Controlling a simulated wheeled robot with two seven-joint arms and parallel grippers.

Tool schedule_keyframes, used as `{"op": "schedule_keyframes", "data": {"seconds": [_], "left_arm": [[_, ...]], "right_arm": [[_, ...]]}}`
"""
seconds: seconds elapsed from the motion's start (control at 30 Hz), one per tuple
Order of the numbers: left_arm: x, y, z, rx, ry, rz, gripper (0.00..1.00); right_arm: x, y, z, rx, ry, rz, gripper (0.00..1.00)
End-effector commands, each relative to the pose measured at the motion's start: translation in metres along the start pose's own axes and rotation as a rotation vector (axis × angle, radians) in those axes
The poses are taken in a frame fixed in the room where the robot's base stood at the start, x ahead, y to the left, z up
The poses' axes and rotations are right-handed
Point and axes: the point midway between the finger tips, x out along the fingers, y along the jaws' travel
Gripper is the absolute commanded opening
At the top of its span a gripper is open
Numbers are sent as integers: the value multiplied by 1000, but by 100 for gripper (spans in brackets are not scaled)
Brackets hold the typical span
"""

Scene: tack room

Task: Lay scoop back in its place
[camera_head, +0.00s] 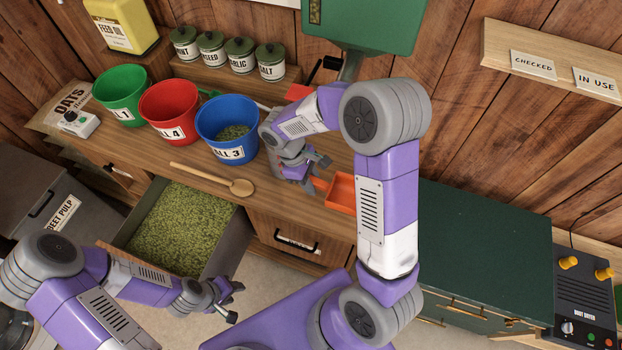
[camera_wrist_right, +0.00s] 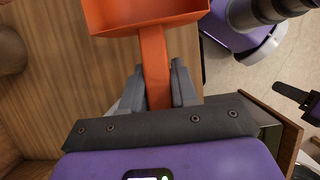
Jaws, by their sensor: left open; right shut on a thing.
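The orange scoop (camera_head: 341,194) is over the right end of the wooden counter (camera_head: 205,180), right of the blue bucket. My right gripper (camera_head: 312,174) is shut on its handle. In the right wrist view the handle of the scoop (camera_wrist_right: 154,65) runs between the two fingers (camera_wrist_right: 158,88), with the square pan beyond them. I cannot tell whether the scoop touches the counter. My left gripper (camera_head: 232,300) is open and empty, low in front of the open drawer.
Green (camera_head: 121,94), red (camera_head: 168,111) and blue (camera_head: 226,129) buckets stand on the counter, with a wooden spoon (camera_head: 212,179) in front. The drawer (camera_head: 233,246) of green feed stands open below. A green machine (camera_head: 365,25) stands behind my right arm. A dark green chest (camera_head: 484,240) is at right.

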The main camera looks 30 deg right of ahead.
Motion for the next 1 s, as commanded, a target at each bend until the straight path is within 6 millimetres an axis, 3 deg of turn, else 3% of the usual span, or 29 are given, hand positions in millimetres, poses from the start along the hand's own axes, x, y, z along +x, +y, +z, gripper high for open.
{"op": "schedule_keyframes", "data": {"seconds": [0.6, 1.0], "left_arm": [[50, -19, -2, 0, 0, 0, 43], [57, -21, -3, 0, 0, 0, 43]], "right_arm": [[61, 0, -24, 0, -1, 0, 0], [72, 0, -28, 0, -1, 0, 0]]}}
